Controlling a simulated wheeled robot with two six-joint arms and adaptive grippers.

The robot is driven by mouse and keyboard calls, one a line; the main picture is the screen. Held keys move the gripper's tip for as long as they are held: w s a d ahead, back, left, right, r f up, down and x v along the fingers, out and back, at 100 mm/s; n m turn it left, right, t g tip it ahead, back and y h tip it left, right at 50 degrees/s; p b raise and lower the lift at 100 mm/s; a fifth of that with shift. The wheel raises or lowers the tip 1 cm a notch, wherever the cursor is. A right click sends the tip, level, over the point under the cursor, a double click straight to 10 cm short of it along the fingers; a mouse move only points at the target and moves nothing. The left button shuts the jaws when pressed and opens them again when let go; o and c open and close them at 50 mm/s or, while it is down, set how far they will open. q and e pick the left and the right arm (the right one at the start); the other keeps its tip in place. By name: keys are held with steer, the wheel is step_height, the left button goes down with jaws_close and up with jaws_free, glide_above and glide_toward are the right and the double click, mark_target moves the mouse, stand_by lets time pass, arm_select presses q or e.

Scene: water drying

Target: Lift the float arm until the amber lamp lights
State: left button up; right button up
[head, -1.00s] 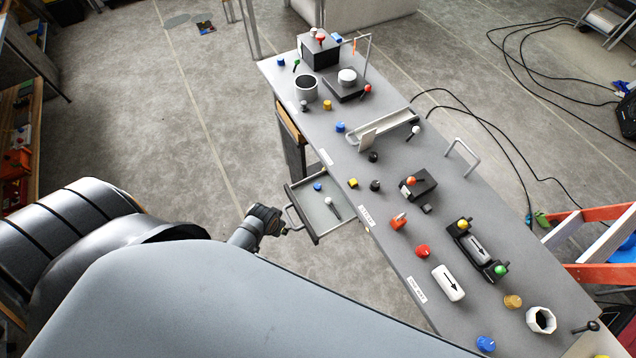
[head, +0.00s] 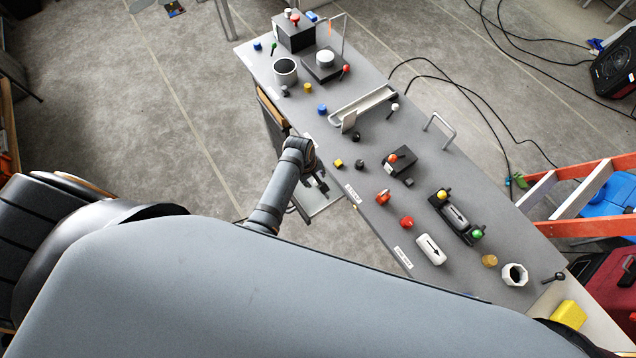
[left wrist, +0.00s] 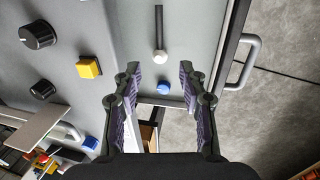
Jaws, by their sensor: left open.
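My left gripper (left wrist: 160,95) is open and empty above the open drawer (left wrist: 195,25). In the head view, the gripper (head: 318,185) hides much of the drawer (head: 322,206). Inside it, a dark rod with a white ball end (left wrist: 160,56) lies beyond the fingertips, and a blue knob (left wrist: 162,88) shows between the fingers. A white-ball lever (head: 394,107) stands by the grey trough (head: 365,108). I cannot tell which rod is the float arm. Amber cylinders stand near the cup (head: 308,88) and at the near end (head: 489,261); neither visibly glows. My right gripper is not in view.
The grey bench (head: 330,140) runs diagonally. A yellow cube (left wrist: 88,68) and black knobs (left wrist: 38,36) sit beside the drawer. The drawer handle (left wrist: 245,62) faces open floor.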

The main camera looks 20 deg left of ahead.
arm_select(q)
steer(key=f+b, duration=0.4)
steer(key=f, duration=0.1)
steer(key=w+d+f+b, duration=0.1)
steer(key=f+b, duration=0.1)
steer(key=shift+w+f, duration=0.1)
steer(key=shift+f, duration=0.05)
steer(key=shift+f+b, duration=0.4)
steer(key=shift+b, duration=0.15)
jaws_close()
